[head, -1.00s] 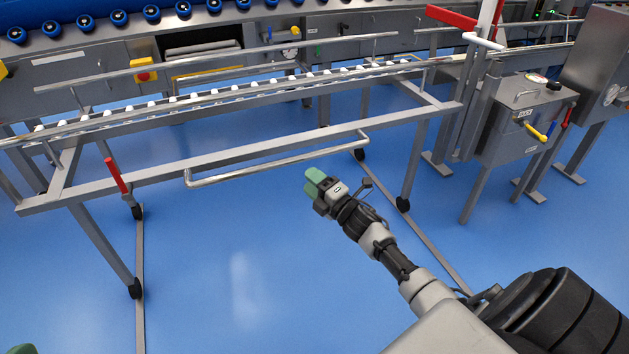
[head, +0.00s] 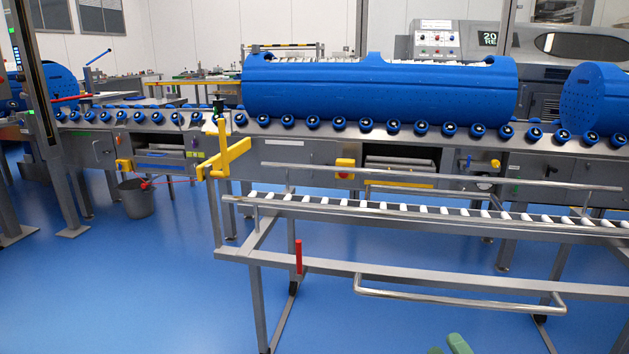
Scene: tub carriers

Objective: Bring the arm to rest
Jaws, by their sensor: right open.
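Only the green fingertips of my right gripper (head: 449,346) show, at the bottom edge of the head view, right of centre. They are apart with nothing between them, in front of the roller cart and below its bent front handle. The rest of my right arm is out of the frame. My left gripper is not in view.
A roller cart (head: 417,277) with white rollers and a red lever (head: 299,257) stands ahead. Behind it runs a conveyor with blue rollers and a large blue drum (head: 375,90). A grey bucket (head: 136,200) stands left. The blue floor at lower left is clear.

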